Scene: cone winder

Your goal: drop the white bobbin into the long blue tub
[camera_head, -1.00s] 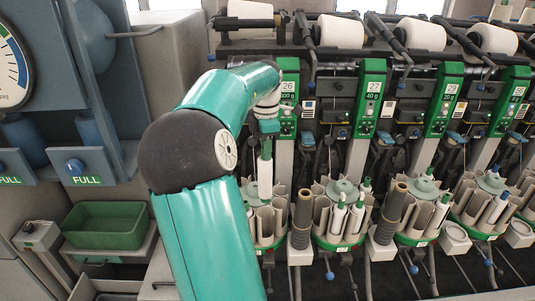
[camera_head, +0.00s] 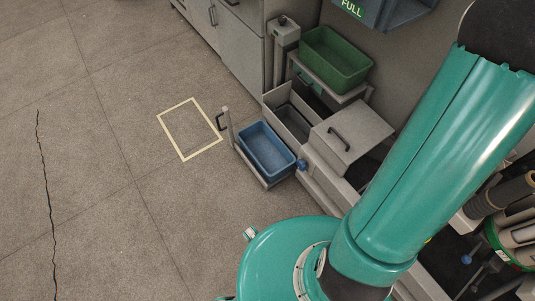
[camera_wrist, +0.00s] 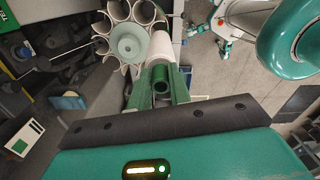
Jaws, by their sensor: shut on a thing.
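The white bobbin (camera_wrist: 163,42) shows in the wrist view, with a green hollow end towards the camera. My gripper (camera_wrist: 160,88) is shut on it near that green end. The bobbin overlaps the edge of the round magazine of grey tubes (camera_wrist: 145,14) in the picture; I cannot tell whether its far end is inside a tube. The long blue tub (camera_head: 268,152) sits low near the floor in the head view, beside the machine's base. Its visible inside looks empty. My gripper and the bobbin are outside the head view.
A green tub (camera_head: 336,60) stands on a raised shelf behind the blue tub. A grey box with a black handle (camera_head: 345,140) is to its right. A yellow rectangle (camera_head: 189,128) marks clear floor to its left. A dark crack or cable (camera_head: 46,190) runs along the floor.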

